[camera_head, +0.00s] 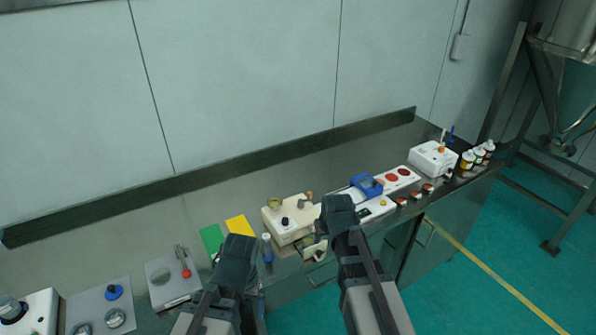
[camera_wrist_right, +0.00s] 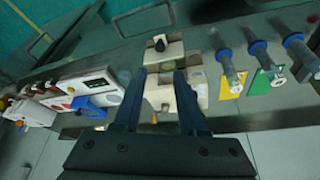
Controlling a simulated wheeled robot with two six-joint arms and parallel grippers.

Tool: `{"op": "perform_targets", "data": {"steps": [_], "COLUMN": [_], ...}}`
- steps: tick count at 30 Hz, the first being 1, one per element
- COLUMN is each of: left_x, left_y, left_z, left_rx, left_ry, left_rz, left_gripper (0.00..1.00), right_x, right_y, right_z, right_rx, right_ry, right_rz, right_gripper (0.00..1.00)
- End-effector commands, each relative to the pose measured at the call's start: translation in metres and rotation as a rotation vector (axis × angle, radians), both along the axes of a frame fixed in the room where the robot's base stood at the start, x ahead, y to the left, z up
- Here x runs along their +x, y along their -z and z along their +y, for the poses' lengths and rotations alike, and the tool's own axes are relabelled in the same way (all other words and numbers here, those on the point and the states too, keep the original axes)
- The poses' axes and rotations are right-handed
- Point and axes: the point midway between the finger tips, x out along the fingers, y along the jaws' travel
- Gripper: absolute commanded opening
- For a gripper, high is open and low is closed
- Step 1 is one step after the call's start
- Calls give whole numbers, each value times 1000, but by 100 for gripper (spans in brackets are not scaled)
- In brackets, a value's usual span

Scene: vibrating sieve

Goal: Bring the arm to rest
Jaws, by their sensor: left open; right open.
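My left gripper (camera_head: 238,246) hangs over the front part of the bench, in front of the green and yellow cards, and is open. My right gripper (camera_head: 337,204) is further right, in front of the bench's middle, and is open. In the right wrist view its two dark fingers (camera_wrist_right: 158,92) stand apart. The cream sieve device (camera_head: 285,226) lies beyond and between the grippers in the head view. It also shows behind the gap between the right fingers in the right wrist view (camera_wrist_right: 161,52). I see nothing held in either gripper.
The bench (camera_head: 330,162) is clear along its back. The green card (camera_head: 212,238), yellow card (camera_head: 240,226), blue device (camera_head: 367,185), white box (camera_head: 433,158) and several bottles stand along it. A metal frame (camera_head: 500,90) stands at the right.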

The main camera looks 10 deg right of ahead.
Motion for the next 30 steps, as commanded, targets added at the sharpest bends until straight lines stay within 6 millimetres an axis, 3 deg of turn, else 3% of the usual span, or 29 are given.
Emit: {"op": "perform_targets", "data": {"steps": [2,5,9,12,15,18,22,30], "left_x": [0,0,0,0,0,0,0,0], "left_y": [2,12,33,45,54,58,58,57], "left_z": [0,0,0,0,0,0,0,0], "left_rx": [0,0,0,1,1,1,1,1], "left_ry": [0,0,1,2,2,3,3,3], "left_rz": [0,0,0,0,0,0,0,0], "left_gripper": [97,97,97,97,97,97,97,97], "right_x": [-3,-23,-79,-119,-151,-170,-179,-178], "right_y": [3,17,46,61,70,73,73,73], "right_z": [4,27,77,103,119,127,131,131], "right_rx": [-1,-11,-51,-88,-123,-147,-160,-160], "right_ry": [-8,-54,-170,-247,-304,-337,-352,-351], "right_rz": [8,59,195,291,366,413,436,436], "right_gripper": [41,41,41,41,41,41,41,41]}}
